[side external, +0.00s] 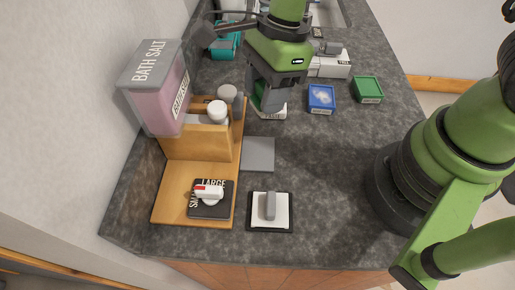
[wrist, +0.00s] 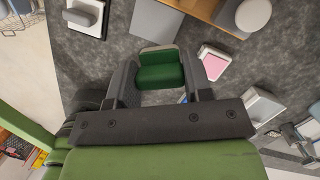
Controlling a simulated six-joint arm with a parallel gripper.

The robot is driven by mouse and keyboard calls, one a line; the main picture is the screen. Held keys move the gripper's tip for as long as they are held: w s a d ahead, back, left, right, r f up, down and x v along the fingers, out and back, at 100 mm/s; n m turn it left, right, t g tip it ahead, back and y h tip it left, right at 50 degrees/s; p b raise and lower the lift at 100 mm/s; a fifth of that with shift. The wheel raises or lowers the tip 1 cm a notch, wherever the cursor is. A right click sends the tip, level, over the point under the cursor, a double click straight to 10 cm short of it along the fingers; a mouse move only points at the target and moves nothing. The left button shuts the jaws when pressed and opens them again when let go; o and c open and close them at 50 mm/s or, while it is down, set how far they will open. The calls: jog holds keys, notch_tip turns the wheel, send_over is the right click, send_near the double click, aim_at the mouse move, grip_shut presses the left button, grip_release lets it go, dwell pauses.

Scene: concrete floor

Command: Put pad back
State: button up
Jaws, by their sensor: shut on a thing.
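My gripper (side external: 268,98) is shut on a green pad with a white edge (side external: 270,113), over the countertop behind the grey square plate. In the wrist view the green pad (wrist: 160,74) sits between the two fingers of my gripper (wrist: 163,92). My fingers hide part of the pad in the side view, and I cannot tell whether it touches the counter. A blue case (side external: 321,96) with a pale patch on top and a green case (side external: 367,89) lie to the right of it.
The grey square plate (side external: 258,154) lies beside a wooden stand (side external: 168,203) bearing white-topped knobs and a pink bath salt container (side external: 160,90). A grey-handled block on a black base (side external: 270,209) is at the front. White boxes (side external: 331,66) stand behind.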

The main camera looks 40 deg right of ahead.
jog(key=shift+s+a+m, duration=0.2)
jog(key=shift+a+m, duration=0.05)
jog(key=shift+a, duration=0.25)
jog(key=shift+s+a+m, duration=0.2)
jog(key=shift+a+m, duration=0.05)
jog(key=shift+a, duration=0.25)
send_near(253, 154)
jog(key=shift+x, duration=3)
jog(key=shift+s, duration=0.1)
jog(key=o, duration=0.9)
jog(key=shift+f, duration=0.15)
